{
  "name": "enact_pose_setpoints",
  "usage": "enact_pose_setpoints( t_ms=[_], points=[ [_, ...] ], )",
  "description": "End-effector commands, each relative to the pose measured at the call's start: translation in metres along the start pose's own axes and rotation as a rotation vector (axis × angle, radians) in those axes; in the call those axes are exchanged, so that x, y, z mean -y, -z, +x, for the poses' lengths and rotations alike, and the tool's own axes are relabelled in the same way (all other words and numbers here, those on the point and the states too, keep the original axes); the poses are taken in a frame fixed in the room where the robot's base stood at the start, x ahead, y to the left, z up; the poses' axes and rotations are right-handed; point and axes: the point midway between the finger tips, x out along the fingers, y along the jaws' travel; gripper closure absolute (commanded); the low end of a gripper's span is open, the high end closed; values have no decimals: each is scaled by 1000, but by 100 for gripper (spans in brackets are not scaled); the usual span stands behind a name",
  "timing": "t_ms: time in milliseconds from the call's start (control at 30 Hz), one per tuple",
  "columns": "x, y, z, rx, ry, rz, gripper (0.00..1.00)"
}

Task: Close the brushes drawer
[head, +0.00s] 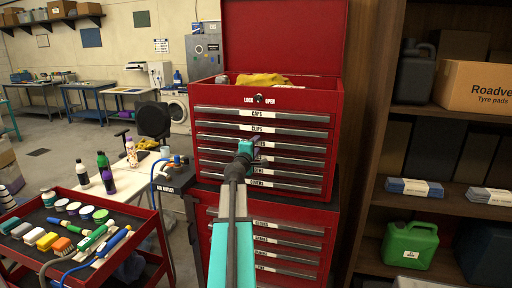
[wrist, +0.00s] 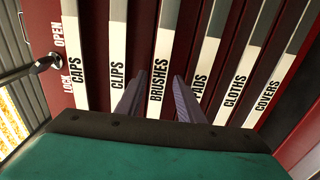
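The brushes drawer (head: 300,147) is the third one down in the upper red tool chest (head: 335,130). Its "BRUSHES" label (wrist: 157,83) shows in the middle of the wrist view. I see no clear gap at this drawer, and I cannot tell how far it stands out. My gripper (head: 247,146) is in front of the chest and covers part of the drawer's label in the head view. In the wrist view my gripper (wrist: 160,77) has its two fingers apart, on either side of the label, with nothing between them. I cannot tell whether the fingertips touch the drawer front.
The caps drawer (head: 300,117) and clips drawer (head: 300,131) are above; pads, cloths and covers are below. The chest's lid is up, with a yellow cloth (head: 262,80) inside. A red cart (head: 30,268) stands left, and a shelf unit (head: 385,150) stands right.

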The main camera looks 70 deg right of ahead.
Motion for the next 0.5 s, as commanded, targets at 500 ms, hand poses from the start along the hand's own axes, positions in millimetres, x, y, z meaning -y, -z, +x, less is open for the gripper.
enact_pose_setpoints(
  t_ms=[500],
  points=[
    [1, 0, -49, -1, -1, 1, 66]
  ],
)
